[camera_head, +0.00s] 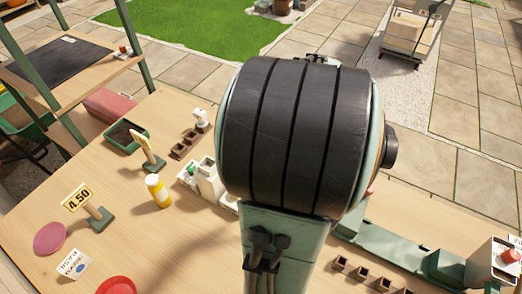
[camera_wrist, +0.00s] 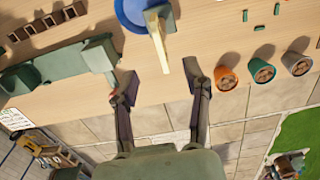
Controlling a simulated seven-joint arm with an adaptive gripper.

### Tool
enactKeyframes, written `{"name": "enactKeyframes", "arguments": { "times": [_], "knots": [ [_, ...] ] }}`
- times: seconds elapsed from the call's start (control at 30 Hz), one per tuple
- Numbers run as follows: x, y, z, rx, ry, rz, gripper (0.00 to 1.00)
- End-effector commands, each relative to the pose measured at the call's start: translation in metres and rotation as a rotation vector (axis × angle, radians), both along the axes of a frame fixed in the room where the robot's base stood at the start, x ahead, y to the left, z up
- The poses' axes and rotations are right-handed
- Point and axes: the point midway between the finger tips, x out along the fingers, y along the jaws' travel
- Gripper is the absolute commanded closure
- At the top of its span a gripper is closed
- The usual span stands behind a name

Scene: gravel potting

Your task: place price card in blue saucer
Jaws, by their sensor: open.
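In the wrist view the blue saucer (camera_wrist: 130,12) lies on the table at the top edge, partly cut off. A price card (camera_wrist: 161,50), pale and seen nearly edge-on, has its grey-green base (camera_wrist: 158,14) overlapping the right part of the saucer. I cannot tell whether the base rests fully inside the rim. My gripper (camera_wrist: 160,72) is open, with its fingers apart on either side of the card's near end and nothing held. In the head view my arm hides the gripper and the blue saucer.
Two other price cards, one marked 4.50 (camera_head: 78,197) and one yellowish (camera_head: 142,145), stand on the table. A yellow bottle (camera_head: 158,191), pink saucer (camera_head: 50,238) and red saucer (camera_head: 117,286) are nearby.

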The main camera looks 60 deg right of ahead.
Motion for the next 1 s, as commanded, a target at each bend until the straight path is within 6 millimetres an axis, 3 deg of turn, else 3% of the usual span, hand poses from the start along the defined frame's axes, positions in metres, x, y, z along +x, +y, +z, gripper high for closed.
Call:
{"name": "enactKeyframes", "arguments": {
  "times": [0.23, 0.33, 0.37, 0.43, 0.5, 0.6, 0.7, 0.83, 1.0],
  "knots": [
    [0.002, 0.002, 0.002, 0.002, -0.002, 0.009, 0.53],
    [0.025, 0.022, 0.006, 0.014, -0.027, 0.126, 0.53],
    [0.037, 0.035, 0.009, 0.020, -0.040, 0.198, 0.53],
    [0.068, 0.080, 0.016, 0.043, -0.072, 0.431, 0.53],
    [0.090, 0.140, 0.024, 0.064, -0.097, 0.728, 0.53],
    [0.088, 0.218, 0.029, 0.079, -0.098, 1.142, 0.53],
    [0.068, 0.266, 0.029, 0.073, -0.077, 1.454, 0.53],
    [0.049, 0.289, 0.026, 0.060, -0.050, 1.655, 0.53],
    [0.046, 0.292, 0.025, 0.060, -0.044, 1.683, 0.53]
  ]
}}
